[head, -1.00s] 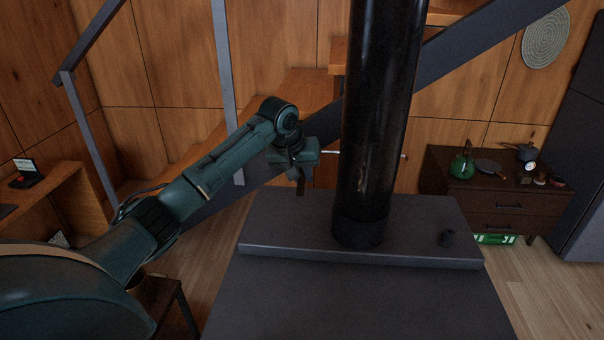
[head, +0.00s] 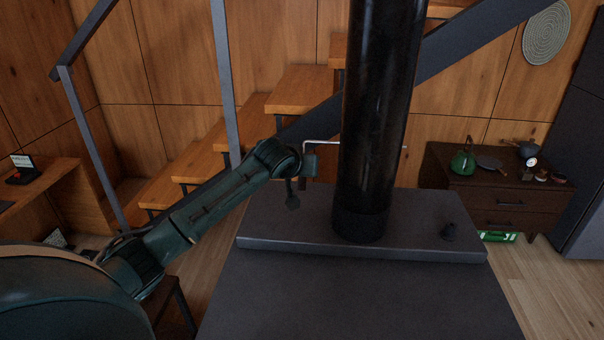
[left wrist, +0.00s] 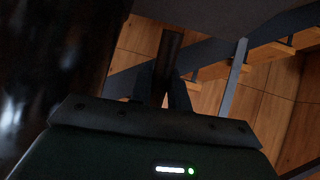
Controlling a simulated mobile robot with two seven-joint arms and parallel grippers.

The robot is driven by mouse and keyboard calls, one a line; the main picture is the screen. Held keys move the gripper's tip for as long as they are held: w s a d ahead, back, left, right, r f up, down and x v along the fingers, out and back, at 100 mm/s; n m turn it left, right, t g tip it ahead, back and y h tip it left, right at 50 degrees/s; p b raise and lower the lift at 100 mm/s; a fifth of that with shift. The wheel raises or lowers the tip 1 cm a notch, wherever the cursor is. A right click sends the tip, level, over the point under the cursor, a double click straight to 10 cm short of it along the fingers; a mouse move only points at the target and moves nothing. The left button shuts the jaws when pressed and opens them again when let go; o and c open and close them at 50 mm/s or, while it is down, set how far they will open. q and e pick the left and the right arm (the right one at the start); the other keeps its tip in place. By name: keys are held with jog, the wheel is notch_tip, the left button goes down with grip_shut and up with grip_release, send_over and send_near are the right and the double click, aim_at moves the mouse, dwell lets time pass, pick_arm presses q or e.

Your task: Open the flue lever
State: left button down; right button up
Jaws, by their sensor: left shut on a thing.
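The black flue pipe (head: 375,110) stands on the stove. A thin metal lever rod (head: 323,142) runs through it; its left part bends downward, and its right tip (head: 404,147) sticks out on the other side. My left gripper (head: 308,166) is at the bent left part of the rod, left of the pipe; its fingers are hard to make out there. In the left wrist view its two fingers (left wrist: 164,90) are shut on the lever's dark cylindrical handle (left wrist: 172,48). My right gripper is not in view.
A wooden staircase (head: 245,130) with grey rails is behind. A dark cabinet (head: 510,195) with a green kettle (head: 463,160) stands at right.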

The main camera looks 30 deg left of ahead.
pick_arm(q)
jog(key=shift+w+f+t+b, duration=0.15)
jog(key=shift+w+t+b, duration=0.15)
jog(key=shift+t, duration=0.2)
jog(key=c, duration=1.4)
grip_release()
jog(key=shift+a, duration=0.1)
jog(key=b+v, duration=0.1)
jog(key=v, duration=1.2)
jog(key=shift+s+d, duration=0.15)
jog(key=shift+d, duration=0.05)
jog(key=shift+c, duration=0.2)
